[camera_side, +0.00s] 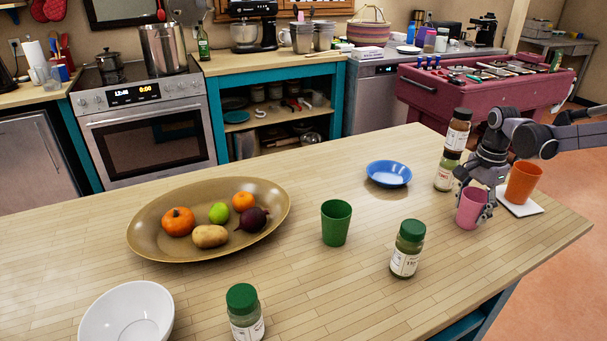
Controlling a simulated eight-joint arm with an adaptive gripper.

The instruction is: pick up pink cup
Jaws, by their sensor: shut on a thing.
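The pink cup (469,210) is upright near the right side of the wooden table. My gripper (477,201) reaches down from the right and is shut on the pink cup, with fingers at its rim and right side. I cannot tell whether the cup's base touches the table. Part of the cup's upper right is hidden by the fingers.
An orange cup (523,183) stands on a white square (532,208) just right of my gripper. Two stacked jars (446,172) stand close behind it on the left. A blue bowl (389,174), green cup (336,223) and green-lidded jar (407,249) are further left. The table's front right is clear.

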